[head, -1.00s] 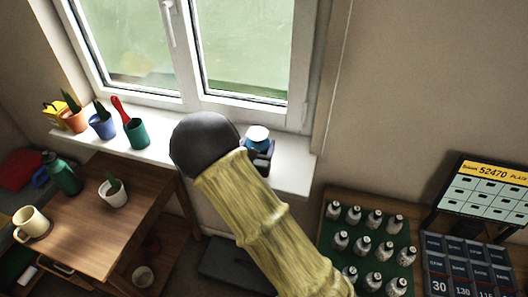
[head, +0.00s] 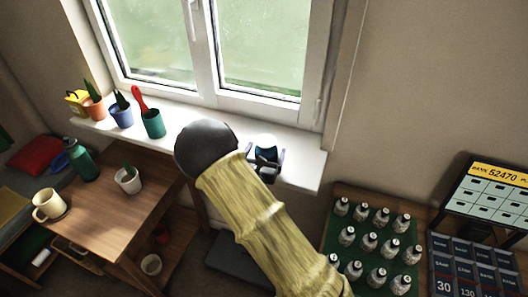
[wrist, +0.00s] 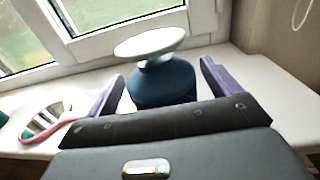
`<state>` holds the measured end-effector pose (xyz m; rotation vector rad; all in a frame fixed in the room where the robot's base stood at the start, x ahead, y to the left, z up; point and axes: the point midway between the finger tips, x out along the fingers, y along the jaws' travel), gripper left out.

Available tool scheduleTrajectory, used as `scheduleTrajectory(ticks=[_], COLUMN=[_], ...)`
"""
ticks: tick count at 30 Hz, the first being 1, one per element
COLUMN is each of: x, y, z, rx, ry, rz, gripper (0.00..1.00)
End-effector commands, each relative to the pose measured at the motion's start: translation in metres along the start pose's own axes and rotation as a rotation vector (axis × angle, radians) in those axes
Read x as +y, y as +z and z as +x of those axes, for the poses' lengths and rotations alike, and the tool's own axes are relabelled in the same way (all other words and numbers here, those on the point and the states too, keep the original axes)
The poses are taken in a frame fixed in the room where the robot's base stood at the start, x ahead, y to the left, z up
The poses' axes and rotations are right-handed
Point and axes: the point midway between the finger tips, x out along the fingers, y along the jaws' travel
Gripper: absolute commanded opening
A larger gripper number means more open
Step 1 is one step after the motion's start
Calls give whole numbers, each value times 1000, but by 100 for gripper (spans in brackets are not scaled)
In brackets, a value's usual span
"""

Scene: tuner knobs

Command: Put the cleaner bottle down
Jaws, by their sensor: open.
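The cleaner bottle is a squat blue bottle with a broad white top. In the head view the bottle (head: 265,143) is at the right part of the white windowsill (head: 302,165). In the wrist view the bottle (wrist: 162,84) stands upright between my jaws, and its base is hidden behind my gripper's body. My gripper (head: 267,157) is open, with one dark purple finger on each side of the bottle. In the wrist view gaps show between the fingers and the bottle.
The window (head: 260,45) is behind. A wooden table (head: 110,215) is left; a green board with several shakers (head: 369,241) is right.

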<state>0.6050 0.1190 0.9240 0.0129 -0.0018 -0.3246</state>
Motion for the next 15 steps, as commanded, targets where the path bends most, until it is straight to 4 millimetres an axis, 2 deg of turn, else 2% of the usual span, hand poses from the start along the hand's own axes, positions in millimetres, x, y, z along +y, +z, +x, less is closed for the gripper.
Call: scheduleTrajectory(ticks=[5, 15], x=[5, 7], y=[-2, -1], z=[-26, -94], rx=[3, 2], ry=[11, 18], rz=[-1, -2], gripper=[89, 89])
